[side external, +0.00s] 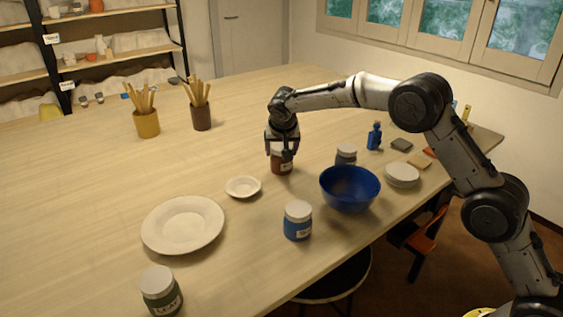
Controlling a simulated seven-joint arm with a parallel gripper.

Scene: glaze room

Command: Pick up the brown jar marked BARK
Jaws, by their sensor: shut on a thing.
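A brown jar (281,167) stands upright on the wooden table, right of the small white bowl. My gripper (281,152) comes down on it from above and is shut on its upper part. The gripper hides the jar's lid. A pale label shows on the jar's side, but it is too small to read here. I cannot tell whether the jar's base is touching the table.
Close by are a blue bowl (350,189), a grey-blue jar (346,155), a blue jar (298,221) and a small white bowl (243,187). A large plate (183,225) and a green jar (161,291) stand at front left.

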